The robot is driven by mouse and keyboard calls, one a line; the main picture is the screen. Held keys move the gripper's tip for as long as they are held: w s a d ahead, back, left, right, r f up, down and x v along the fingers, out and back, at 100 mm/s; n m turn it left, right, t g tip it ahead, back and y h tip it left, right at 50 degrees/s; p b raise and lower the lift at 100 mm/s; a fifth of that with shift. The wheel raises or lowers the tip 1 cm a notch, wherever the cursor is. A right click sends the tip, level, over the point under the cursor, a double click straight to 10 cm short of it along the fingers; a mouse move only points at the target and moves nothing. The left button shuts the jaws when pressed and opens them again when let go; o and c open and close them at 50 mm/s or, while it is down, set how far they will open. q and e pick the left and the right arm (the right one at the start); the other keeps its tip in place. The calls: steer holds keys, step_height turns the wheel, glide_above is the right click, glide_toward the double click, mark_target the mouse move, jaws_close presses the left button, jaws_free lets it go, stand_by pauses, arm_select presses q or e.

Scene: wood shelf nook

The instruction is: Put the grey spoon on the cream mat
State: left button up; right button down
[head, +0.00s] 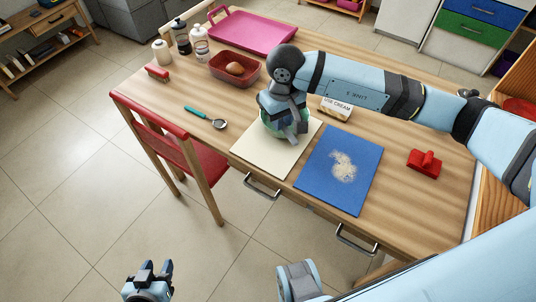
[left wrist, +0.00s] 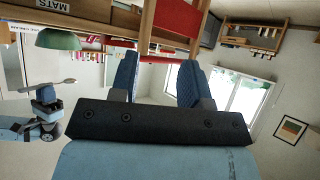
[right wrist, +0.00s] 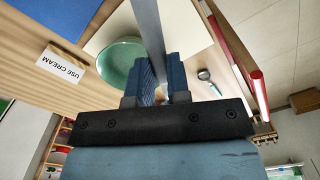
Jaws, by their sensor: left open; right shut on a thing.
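The grey spoon (right wrist: 148,35) is a long grey shape between the fingers of my right gripper (right wrist: 160,85), which is shut on it. In the head view my right gripper (head: 292,138) is above the cream mat (head: 262,160) and mostly hides the spoon. In the left wrist view the spoon (left wrist: 55,84) is held apart from a green bowl (left wrist: 58,40). The bowl (right wrist: 122,65) appears to stand on or over the mat's edge, beside the fingers. My left gripper (head: 152,272) is open and empty, low in front of the table.
A blue mat (head: 318,170) with a pale patch lies right of the cream mat. A "USE CREAM" sign (head: 336,108) stands behind. A teal-handled spoon (head: 205,117) lies left. A red box (head: 235,70), pink tray (head: 252,30) and red object (head: 425,163) are on the table.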

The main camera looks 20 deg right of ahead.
steer(key=n+b, duration=0.1)
steer(key=b, duration=0.5)
glide_toward(267, 159)
steer(key=shift+f+b, duration=1.05)
steer(key=shift+f, duration=2.05)
steer(key=shift+f+b, duration=0.65)
steer(key=c, duration=1)
jaws_free()
